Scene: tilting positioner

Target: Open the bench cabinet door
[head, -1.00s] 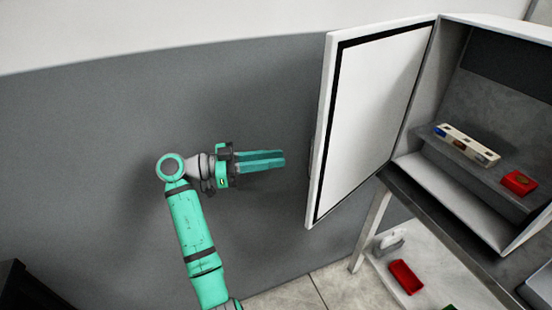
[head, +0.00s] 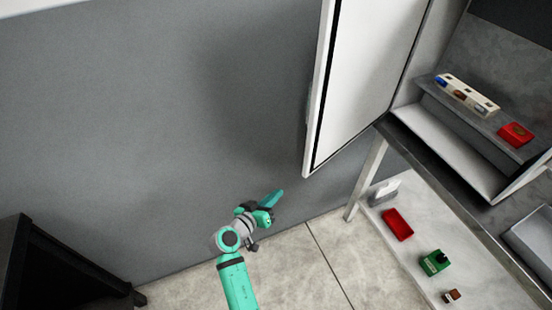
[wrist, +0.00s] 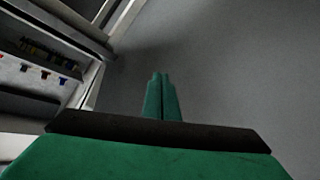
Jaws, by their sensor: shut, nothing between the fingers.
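The bench cabinet door (head: 367,75) is a white panel with a black seal line on its inner face. It stands swung wide open at the left of the cabinet (head: 448,125), whose inside shows. In the head view my gripper (head: 276,198) is below and left of the door's lower corner, apart from it in the picture. Its green fingers are together and empty. In the wrist view the closed fingers (wrist: 161,92) point toward the grey wall, with cabinet edges at the left. The door's handle is not clearly visible.
Inside the cabinet are a white block with several coloured pieces (head: 468,95) and a red box (head: 515,134). The lower shelf holds a red tray (head: 397,225) and a green item (head: 434,262). A dark piece of furniture (head: 60,270) stands at the lower left. Floor between is clear.

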